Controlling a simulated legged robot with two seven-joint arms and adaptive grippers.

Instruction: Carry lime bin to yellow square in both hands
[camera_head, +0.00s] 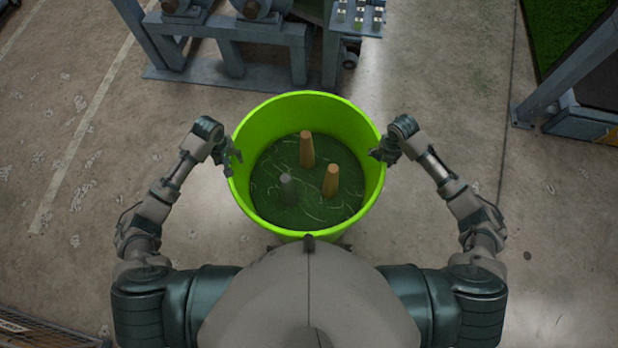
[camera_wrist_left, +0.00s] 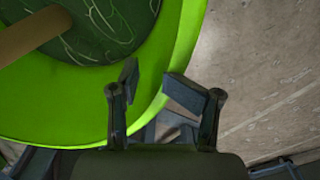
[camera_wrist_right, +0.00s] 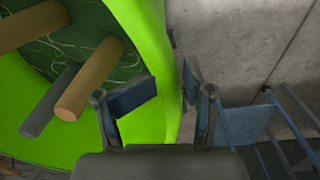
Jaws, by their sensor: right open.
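The lime bin (camera_head: 270,112) is a round, open tub standing on the floor right in front of my body. Inside, on a dark green surface with pale curved lines, stand two tan rods (camera_head: 307,150) and a grey rod (camera_head: 287,190). My left gripper (camera_head: 234,158) is at the bin's left rim, its fingers apart on either side of the rim in the left wrist view (camera_wrist_left: 150,85). My right gripper (camera_head: 380,153) is open at the right rim, its fingers straddling the wall in the right wrist view (camera_wrist_right: 168,90). Contact is unclear. No yellow square is visible.
A grey-blue machine frame (camera_head: 235,45) with a small rack (camera_head: 358,18) stands just beyond the bin. Another frame (camera_head: 565,75) with green turf (camera_head: 560,30) stands at upper right. Concrete floor (camera_head: 450,80) is clear to the right; a pale line (camera_head: 85,125) crosses the left.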

